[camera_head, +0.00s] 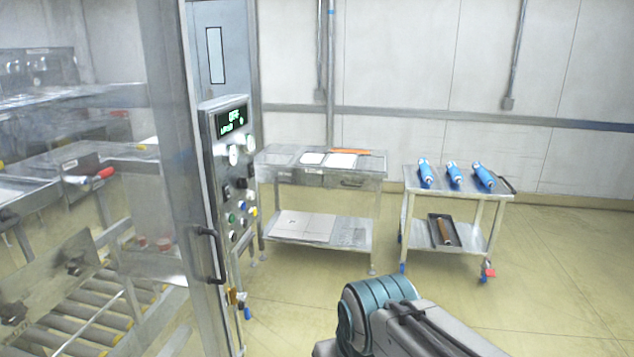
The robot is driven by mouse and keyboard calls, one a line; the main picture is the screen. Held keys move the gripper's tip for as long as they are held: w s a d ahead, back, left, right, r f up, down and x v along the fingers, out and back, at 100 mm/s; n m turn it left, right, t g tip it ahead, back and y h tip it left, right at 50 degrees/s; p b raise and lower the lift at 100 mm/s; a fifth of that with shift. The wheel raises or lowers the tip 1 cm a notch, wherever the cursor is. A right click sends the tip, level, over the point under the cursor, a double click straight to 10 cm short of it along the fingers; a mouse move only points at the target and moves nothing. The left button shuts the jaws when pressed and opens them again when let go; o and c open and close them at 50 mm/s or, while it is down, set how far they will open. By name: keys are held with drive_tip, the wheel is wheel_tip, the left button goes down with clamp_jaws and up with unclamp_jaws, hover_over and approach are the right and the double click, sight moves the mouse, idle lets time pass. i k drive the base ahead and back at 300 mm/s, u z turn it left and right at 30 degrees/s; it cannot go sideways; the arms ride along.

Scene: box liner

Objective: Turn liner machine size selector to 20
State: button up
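The liner machine's control panel (231,192) stands left of centre on a steel post, facing right and seen at a steep angle. Its dark display (231,119) shows green text that looks like "OFF" on top, with a smaller line below that I cannot read. Under it are two white round dials (234,155), dark knobs or switches (240,183), and green, blue and yellow buttons lower down. I cannot tell which control is the size selector or where it points. My arm enters at the bottom centre, right of the panel; my gripper is out of view.
The machine frame with a black door handle (211,256) and rollers (85,318) fills the left. A steel table (372,166) stands behind the panel. A cart (409,188) with blue bottle-like items stands right. Floor at the lower right is clear.

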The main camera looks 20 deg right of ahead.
sight(242, 182)
drive_tip(key=z, duration=0.65)
drive_tip(key=k, duration=0.9)
drive_tip(key=z, duration=0.75)
drive_tip(key=i, duration=1.2)
drive_tip(key=u, duration=0.75)
drive_tip(key=i, duration=0.9)
drive_tip(key=u, duration=1)
